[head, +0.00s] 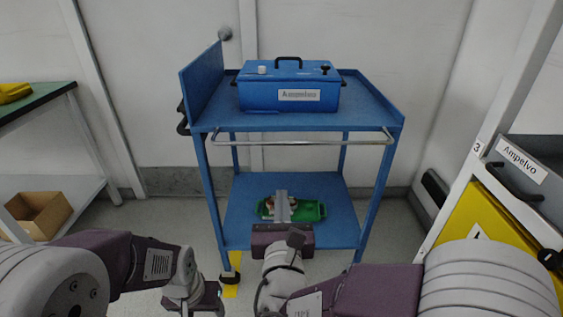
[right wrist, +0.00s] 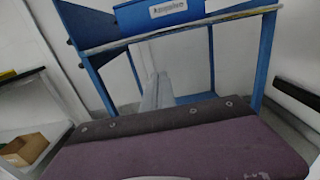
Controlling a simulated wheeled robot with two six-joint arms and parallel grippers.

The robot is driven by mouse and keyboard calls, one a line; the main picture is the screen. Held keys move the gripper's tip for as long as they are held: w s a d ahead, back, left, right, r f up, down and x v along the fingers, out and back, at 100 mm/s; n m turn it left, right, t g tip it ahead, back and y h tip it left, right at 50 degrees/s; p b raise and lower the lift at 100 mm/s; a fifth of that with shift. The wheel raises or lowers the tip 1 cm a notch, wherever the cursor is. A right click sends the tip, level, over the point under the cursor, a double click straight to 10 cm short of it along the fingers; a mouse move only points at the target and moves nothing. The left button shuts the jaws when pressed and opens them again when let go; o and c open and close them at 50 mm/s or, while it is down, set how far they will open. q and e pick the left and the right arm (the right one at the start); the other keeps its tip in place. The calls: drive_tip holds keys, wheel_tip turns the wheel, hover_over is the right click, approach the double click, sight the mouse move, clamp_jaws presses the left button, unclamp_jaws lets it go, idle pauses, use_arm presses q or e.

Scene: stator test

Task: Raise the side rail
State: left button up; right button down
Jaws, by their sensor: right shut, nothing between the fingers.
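A blue trolley (head: 330,190) stands ahead with a top shelf and a lower shelf. A chrome rail (head: 305,141) runs across its near side, just below the top shelf's front edge. The rail also crosses the upper part of the right wrist view (right wrist: 190,30). My right gripper (head: 282,205) is shut and empty, pointing forward, below the rail in the head view and apart from it. Its fingers show in the right wrist view (right wrist: 157,90). My left gripper (head: 200,300) is low at the bottom edge; its fingers are not clearly visible.
A blue box (head: 285,95) with a black handle sits on the top shelf. A tall blue panel (head: 203,85) stands at its left end. A green tray (head: 307,212) lies on the lower shelf, partly behind my right fingers. A bench is left; a yellow-fronted rack is right.

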drive_tip(key=w+r+b, duration=0.2)
drive_tip(key=w+r, duration=0.2)
drive_tip(key=w, duration=0.7)
drive_tip(key=shift+b, duration=0.3)
drive_tip(key=shift+r, duration=0.1)
